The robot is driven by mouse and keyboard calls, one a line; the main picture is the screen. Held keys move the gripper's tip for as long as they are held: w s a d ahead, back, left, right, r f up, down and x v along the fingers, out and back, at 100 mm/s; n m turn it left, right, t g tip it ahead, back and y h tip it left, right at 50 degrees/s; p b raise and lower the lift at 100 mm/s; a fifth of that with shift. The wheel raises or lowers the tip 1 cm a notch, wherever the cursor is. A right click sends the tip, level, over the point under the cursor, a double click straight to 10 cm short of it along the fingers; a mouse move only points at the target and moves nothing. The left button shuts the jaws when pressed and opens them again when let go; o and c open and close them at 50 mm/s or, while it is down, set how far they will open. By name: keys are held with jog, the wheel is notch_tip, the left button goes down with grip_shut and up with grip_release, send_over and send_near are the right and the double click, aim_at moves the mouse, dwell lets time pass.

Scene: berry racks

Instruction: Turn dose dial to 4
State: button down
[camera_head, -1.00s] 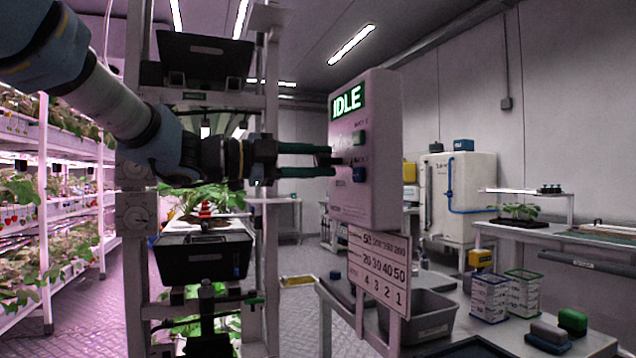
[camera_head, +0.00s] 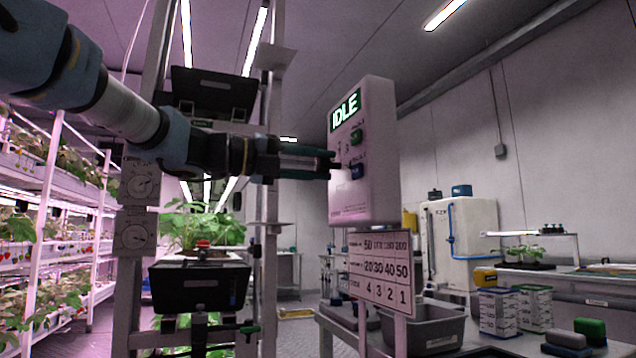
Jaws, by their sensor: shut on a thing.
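The control box (camera_head: 375,150) is a pale upright panel on a post, with a lit green display (camera_head: 345,109) reading IDLE. A sign (camera_head: 382,271) below the box has rows of numbers, the bottom one reading 4, 3, 2, 1.
A rack with black trays (camera_head: 200,287) and a metal upright stands left of the box, under my arm. A bench with a grey bin (camera_head: 432,330) and small cartons (camera_head: 497,312) lies below right. Open air surrounds the box's right side.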

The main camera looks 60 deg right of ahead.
jog(key=m+b, duration=0.4)
jog(key=shift+f+m, duration=0.3)
jog(key=shift+f, duration=0.05)
jog(key=m+b, duration=0.3)
jog(key=shift+m, duration=0.3)
jog(key=m+b, duration=0.3)
jog(key=m, duration=0.1)
jog(key=shift+r+m+b, duration=0.2)
jog(key=shift+m+b, duration=0.9)
jog(key=shift+m, duration=0.8)
jog(key=c, duration=0.5)
grip_release()
jog(key=shift+r, duration=0.1)
